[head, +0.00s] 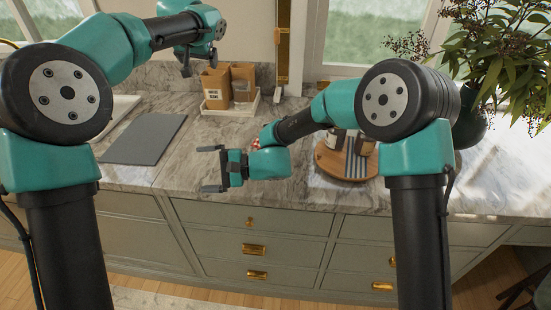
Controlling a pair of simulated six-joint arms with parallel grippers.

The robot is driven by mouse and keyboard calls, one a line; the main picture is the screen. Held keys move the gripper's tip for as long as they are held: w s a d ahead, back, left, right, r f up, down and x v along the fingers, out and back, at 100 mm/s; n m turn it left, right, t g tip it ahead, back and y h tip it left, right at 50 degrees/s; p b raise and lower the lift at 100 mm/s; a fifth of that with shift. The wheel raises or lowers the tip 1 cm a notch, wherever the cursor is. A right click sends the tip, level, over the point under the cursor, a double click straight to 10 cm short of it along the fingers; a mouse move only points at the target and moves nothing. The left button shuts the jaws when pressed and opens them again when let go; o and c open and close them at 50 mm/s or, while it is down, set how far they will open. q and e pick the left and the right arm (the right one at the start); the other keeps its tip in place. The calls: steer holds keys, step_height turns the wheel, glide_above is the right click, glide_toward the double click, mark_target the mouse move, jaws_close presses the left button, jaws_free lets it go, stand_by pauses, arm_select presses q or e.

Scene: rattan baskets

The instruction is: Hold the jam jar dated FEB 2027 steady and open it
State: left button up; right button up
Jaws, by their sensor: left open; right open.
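A small red-and-white patch (256,143) shows on the counter just behind my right arm; it may be a jar lid, but most of it is hidden. Two dark jars or bottles, one at the left (336,141) and one at the right (364,143), stand on a round wooden board, partly covered by my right arm. No date can be read on any of them. My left gripper (199,62) is open and empty, pointing down above the back of the counter. My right gripper (207,168) is open and empty, its fingers pointing left near the counter's front edge.
A grey board (145,139) lies at the left. The round wooden board (340,173) has a striped cloth. A plant (500,45) fills the right.

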arm_select(q)
steer(key=s+d+f+n+g, duration=0.2)
steer(key=s+d+f+n, duration=0.1)
steer(key=d, duration=0.3)
steer(key=s+d+f+n+g, duration=0.2)
steer(key=s+d+f+n, duration=0.1)
steer(key=d+f, duration=0.3)
steer(key=s+d+f+n+g, duration=0.3)
steer(key=s+d+f, duration=0.1)
steer(key=d, duration=0.4)
steer(key=shift+s+f+n+h, duration=0.3)
steer(key=shift+s+f, duration=0.05)
steer(key=shift+s, duration=0.1)
arm_select(e)
steer(key=w+d+m+t+h, duration=0.1)
steer(key=w+d+m+t, duration=0.2)
steer(key=d+m, duration=0.3)
steer(key=w+d+f+m+t+h, duration=0.1)
steer(key=w+d+m+t, duration=0.3)
steer(key=d+m, duration=0.3)
steer(key=w+d+m+t+h, duration=0.2)
steer(key=w+d+m+t, duration=0.1)
steer(key=d+m+t, duration=0.2)
steer(key=d+m, duration=0.2)
steer(key=d, duration=0.1)
steer(key=shift+w+d+f, duration=0.15)
steer(key=shift+w+d, duration=0.05)
steer(key=shift+d, duration=0.1)
